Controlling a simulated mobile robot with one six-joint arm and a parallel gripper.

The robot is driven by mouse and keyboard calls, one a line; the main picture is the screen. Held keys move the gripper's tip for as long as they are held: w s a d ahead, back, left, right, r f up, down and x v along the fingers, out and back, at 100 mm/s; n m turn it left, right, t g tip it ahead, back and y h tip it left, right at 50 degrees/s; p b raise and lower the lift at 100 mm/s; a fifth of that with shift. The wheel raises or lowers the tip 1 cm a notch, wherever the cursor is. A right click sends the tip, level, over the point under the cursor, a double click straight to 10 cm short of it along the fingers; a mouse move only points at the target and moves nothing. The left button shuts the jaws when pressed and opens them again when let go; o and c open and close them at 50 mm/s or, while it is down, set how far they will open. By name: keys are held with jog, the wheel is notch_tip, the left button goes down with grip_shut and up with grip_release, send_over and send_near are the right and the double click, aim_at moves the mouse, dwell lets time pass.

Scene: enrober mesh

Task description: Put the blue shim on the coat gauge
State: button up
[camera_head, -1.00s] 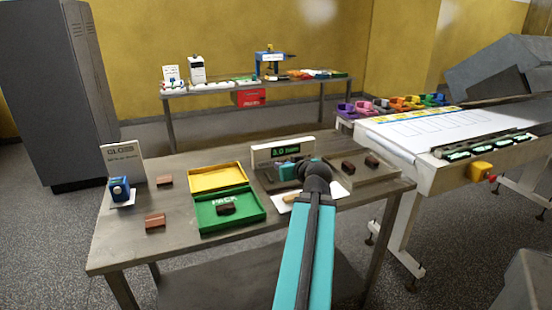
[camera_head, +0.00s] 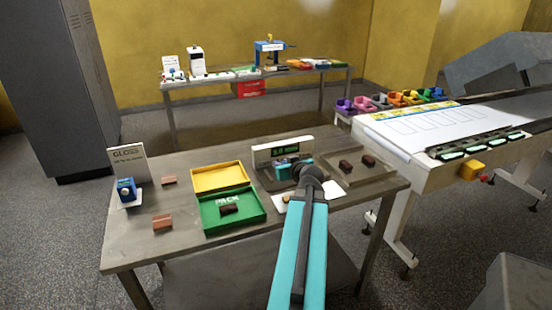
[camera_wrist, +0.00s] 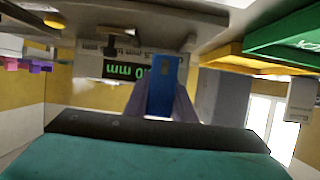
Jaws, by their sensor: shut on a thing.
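The blue shim (camera_wrist: 160,85) is upright in the wrist view, between the fingers of my gripper (camera_wrist: 168,98). My gripper is shut on it. The coat gauge (camera_head: 267,155) is a pale panel with a green-lit display at the back of the near table. The wrist view shows the gauge (camera_wrist: 92,65) upside down behind the shim, with a green mm reading. In the head view my gripper (camera_head: 287,170) is just in front of the gauge, and its arm hides part of it. The shim cannot be made out in the head view. Whether it touches the gauge cannot be told.
A yellow tray (camera_head: 203,181) and a green tray (camera_head: 213,221) holding a brown piece lie left of the gauge. A grey tray (camera_head: 388,177) with two brown pieces is at right. A blue device (camera_head: 126,190) stands by the gloss sign (camera_head: 130,164). A conveyor (camera_head: 400,150) is further right.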

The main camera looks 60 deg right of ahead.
jog(key=shift+w+d+f+p, duration=0.2)
jog(key=shift+w+d+p, duration=0.25)
jog(key=shift+w+d, duration=0.85)
jog(key=shift+w+d+f+p, duration=0.15)
jog(key=shift+w+d+p, duration=0.3)
jog(key=shift+w+d, duration=0.8)
jog(key=shift+w+a, duration=0.1)
jog(key=shift+w+d, duration=0.3)
jog(key=shift+f+p, duration=0.85)
jog(key=shift+f, duration=0.9)
jog(key=shift+f+b, duration=0.2)
jog(key=shift+b, duration=0.1)
jog(key=o, duration=1.1)
jog(key=shift+c, duration=0.2)
jog(key=shift+r, duration=0.2)
